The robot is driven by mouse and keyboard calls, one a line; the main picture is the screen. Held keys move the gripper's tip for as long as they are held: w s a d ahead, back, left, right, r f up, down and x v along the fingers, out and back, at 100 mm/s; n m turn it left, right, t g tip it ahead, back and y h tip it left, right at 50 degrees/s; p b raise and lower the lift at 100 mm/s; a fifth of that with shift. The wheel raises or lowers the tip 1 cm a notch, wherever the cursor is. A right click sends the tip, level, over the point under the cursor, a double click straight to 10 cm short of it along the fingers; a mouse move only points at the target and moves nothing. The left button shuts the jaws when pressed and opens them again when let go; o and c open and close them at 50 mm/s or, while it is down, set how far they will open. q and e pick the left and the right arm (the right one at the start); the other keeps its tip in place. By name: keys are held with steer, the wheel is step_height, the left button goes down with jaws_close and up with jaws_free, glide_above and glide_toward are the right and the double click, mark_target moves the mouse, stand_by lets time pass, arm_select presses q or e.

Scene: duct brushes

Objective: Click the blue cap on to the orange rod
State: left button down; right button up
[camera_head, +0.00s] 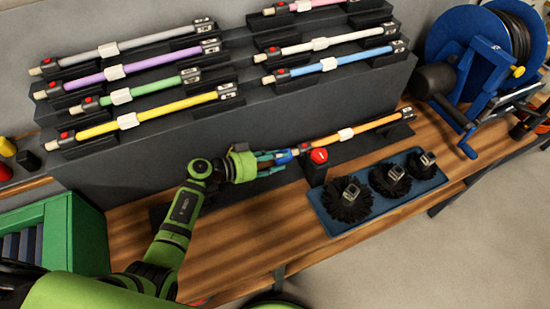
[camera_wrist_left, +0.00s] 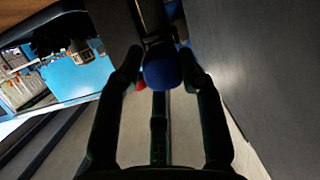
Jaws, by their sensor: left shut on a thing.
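The orange rod (camera_head: 372,125) lies on a dark holder on the bench, with a white collar on it and its left end towards my left gripper. My left gripper (camera_head: 280,158) is shut on the blue cap (camera_head: 284,156), just left of that end. The left wrist view shows the round blue cap (camera_wrist_left: 162,72) between the two fingertips. The cap is in line with the rod and close to its end or touching it; I cannot tell whether it is seated. The cap hides most of the rod in the left wrist view. My right gripper is not in view.
A red ball-shaped knob on a dark post (camera_head: 319,156) stands just in front of the rod's left end. A blue tray (camera_head: 395,207) holds black brushes. A dark stepped rack (camera_head: 260,120) with several coloured rods rises behind. A blue hose reel (camera_head: 470,60) stands at right.

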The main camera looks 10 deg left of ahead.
arm_select(q)
steer(key=shift+w+d, duration=0.65)
steer(key=shift+d, duration=0.25)
steer(key=c, duration=0.7)
jaws_free()
